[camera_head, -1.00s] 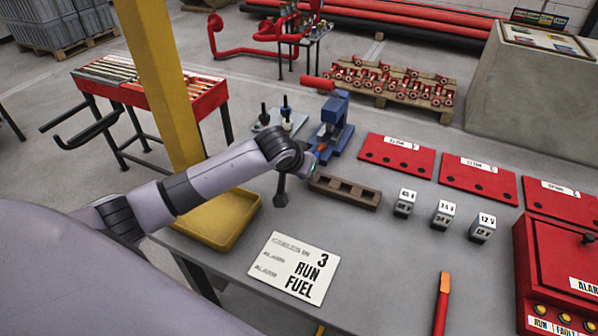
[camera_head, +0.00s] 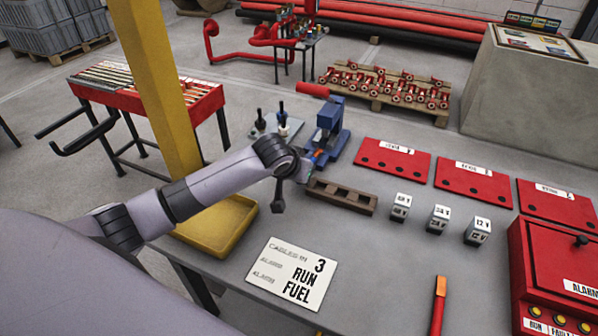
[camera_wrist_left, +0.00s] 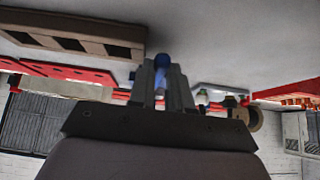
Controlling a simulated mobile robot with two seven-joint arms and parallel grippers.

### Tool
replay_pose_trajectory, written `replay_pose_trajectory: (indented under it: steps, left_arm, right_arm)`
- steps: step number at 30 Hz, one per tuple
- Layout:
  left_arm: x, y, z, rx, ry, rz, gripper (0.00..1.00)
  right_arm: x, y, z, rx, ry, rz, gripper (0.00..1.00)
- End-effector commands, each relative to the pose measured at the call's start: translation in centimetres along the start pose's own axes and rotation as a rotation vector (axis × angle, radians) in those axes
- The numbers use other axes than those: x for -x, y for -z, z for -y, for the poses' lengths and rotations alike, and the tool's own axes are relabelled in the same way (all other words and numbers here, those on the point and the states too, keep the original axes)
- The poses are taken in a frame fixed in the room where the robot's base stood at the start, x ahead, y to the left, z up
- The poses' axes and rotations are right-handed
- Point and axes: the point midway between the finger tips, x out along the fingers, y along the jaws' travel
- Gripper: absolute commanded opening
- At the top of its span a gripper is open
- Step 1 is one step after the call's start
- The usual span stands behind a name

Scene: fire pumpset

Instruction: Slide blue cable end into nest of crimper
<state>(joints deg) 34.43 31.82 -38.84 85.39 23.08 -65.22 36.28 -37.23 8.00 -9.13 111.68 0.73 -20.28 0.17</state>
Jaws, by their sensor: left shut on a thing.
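The blue crimper (camera_head: 329,132) with its red handle (camera_head: 313,90) stands upright on the grey bench. My left gripper (camera_head: 309,163) is at its near left side, close to its lower front; I cannot tell whether they touch. In the left wrist view, the fingers (camera_wrist_left: 162,80) are closed around a small blue piece, seemingly the blue cable end (camera_wrist_left: 162,62). The cable end is not clear in the head view, and its fit in the nest is hidden. My right gripper is not in view.
A brown slotted block (camera_head: 341,195) lies just right of the left gripper. A yellow tray (camera_head: 217,222), a label card (camera_head: 292,273), white voltage blocks (camera_head: 438,219) and red panels (camera_head: 392,160) surround it. Small dark-handled items (camera_head: 281,125) stand behind.

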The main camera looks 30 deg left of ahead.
Motion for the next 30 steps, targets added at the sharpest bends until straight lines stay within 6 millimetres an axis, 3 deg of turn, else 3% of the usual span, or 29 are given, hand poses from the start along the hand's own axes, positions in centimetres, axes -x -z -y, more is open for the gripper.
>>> replay_pose_trajectory:
  steps: [30]
  left_arm:
    - [-0.9, 1.2, 0.0, 0.001, 0.000, -0.002, 0.00]
  right_arm:
    - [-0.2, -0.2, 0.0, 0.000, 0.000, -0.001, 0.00]
